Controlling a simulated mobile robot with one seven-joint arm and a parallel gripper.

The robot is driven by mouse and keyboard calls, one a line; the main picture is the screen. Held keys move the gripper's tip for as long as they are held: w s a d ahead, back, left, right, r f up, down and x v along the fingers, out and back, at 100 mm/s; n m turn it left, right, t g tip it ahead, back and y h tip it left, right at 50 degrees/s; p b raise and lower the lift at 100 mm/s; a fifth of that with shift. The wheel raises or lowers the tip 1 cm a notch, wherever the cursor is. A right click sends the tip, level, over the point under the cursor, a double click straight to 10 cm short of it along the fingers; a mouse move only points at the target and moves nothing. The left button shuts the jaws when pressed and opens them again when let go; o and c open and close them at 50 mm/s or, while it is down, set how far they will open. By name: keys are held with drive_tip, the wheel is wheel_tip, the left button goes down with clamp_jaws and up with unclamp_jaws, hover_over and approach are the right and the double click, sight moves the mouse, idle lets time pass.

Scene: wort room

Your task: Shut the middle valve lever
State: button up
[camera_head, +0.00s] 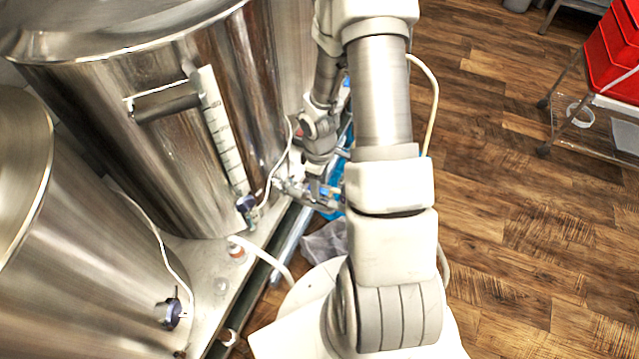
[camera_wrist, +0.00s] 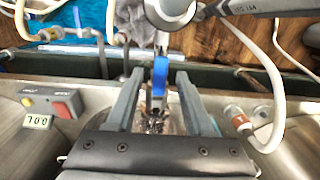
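The blue valve lever (camera_wrist: 160,76) stands up between the fingers of my gripper (camera_wrist: 159,80) in the wrist view. My gripper is open, one finger on each side of the lever, with a visible gap on both sides. The metal valve body (camera_wrist: 156,118) shows below the lever, partly hidden between the fingers. In the head view my gripper (camera_head: 318,196) is low beside the large steel kettle (camera_head: 225,110). The lever cannot be made out clearly there, behind my arm and among blue items.
A white hose (camera_wrist: 279,115) with a red-and-white fitting (camera_wrist: 238,117) is close to the right finger. A panel with a red switch (camera_wrist: 66,104) and display (camera_wrist: 38,122) lies left. Another steel kettle (camera_head: 75,265) stands front left. A cart with red bins (camera_head: 612,55) stands right, beyond open floor.

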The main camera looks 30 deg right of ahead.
clamp_jaws()
idle(1.3)
